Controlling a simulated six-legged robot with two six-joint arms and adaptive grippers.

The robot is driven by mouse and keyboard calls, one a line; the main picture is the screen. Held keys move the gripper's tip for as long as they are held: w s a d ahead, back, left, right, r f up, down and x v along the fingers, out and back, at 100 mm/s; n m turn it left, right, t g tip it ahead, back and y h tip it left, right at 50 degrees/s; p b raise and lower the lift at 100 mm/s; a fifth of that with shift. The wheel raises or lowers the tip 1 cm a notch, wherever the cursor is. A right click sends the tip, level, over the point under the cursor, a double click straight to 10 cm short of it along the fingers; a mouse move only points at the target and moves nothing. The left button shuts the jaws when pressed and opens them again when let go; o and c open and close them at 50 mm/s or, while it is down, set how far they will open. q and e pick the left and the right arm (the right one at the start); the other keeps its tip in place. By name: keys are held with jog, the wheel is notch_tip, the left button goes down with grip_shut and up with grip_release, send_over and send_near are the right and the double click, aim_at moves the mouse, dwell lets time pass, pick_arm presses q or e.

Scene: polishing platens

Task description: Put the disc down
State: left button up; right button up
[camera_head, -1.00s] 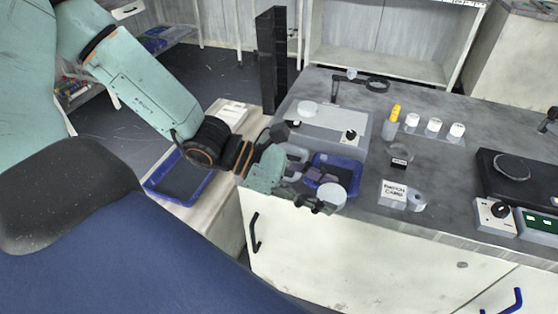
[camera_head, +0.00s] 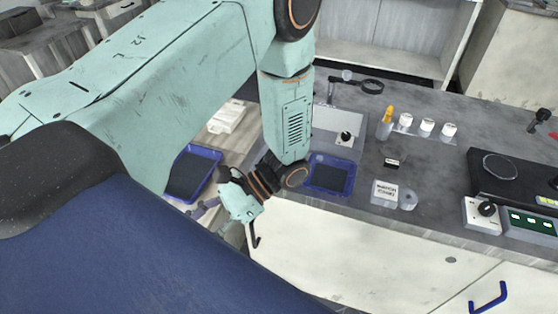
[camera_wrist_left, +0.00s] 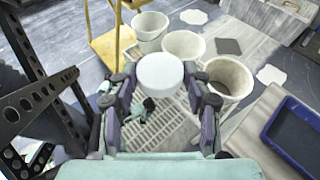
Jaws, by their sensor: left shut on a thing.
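In the left wrist view the white disc (camera_wrist_left: 160,73) sits between the two fingertips of my left gripper (camera_wrist_left: 160,82), which is shut on it. Below the disc there are a floor grating and buckets, well apart from it. In the head view my left gripper (camera_head: 203,212) hangs in front of the bench's left end, pointing left and down, close to a blue tray (camera_head: 216,160). The disc is not visible in the head view. My right gripper is in neither view.
Another blue tray (camera_head: 347,191) lies on the grey bench (camera_head: 420,210). The wrist view shows several white buckets (camera_wrist_left: 183,44), a yellow stand (camera_wrist_left: 112,45), a black perforated frame (camera_wrist_left: 40,95) at left and a blue tray (camera_wrist_left: 270,140) at right.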

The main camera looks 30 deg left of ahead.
aim_at(263, 149)
pick_arm(q)
jog(key=w+a+r+m+t+y+p, duration=0.1)
jog(key=w+a+r+m+t+y, duration=0.2)
jog(key=w+m+t, duration=0.35)
jog(key=w+a+r+m+t+y+p, duration=0.1)
jog(key=w+a+m+t+y, duration=0.4)
jog(key=w, duration=0.3)
jog(key=w+d+r+m+t+h, duration=0.2)
jog(key=w+d+m+t+h, duration=0.3)
jog(key=w+d+m+t, duration=0.65)
jog(key=shift+n+g, duration=0.8)
jog(key=shift+n, duration=0.1)
jog(key=f+b, duration=0.1)
jog(key=f, duration=0.1)
jog(key=w+a+f+b, duration=0.1)
jog(key=f, duration=0.1)
jog(key=f+b, duration=0.2)
jog(key=shift+w+a+f, duration=0.2)
jog(key=shift+a+f, duration=0.15)
jog(key=shift+a, duration=0.05)
notch_tip(263, 149, down, 3)
jog(key=shift+s+r+b, duration=0.1)
jog(key=shift+r+b, duration=0.05)
jog(key=shift+b, duration=0.95)
jog(key=shift+f, duration=0.3)
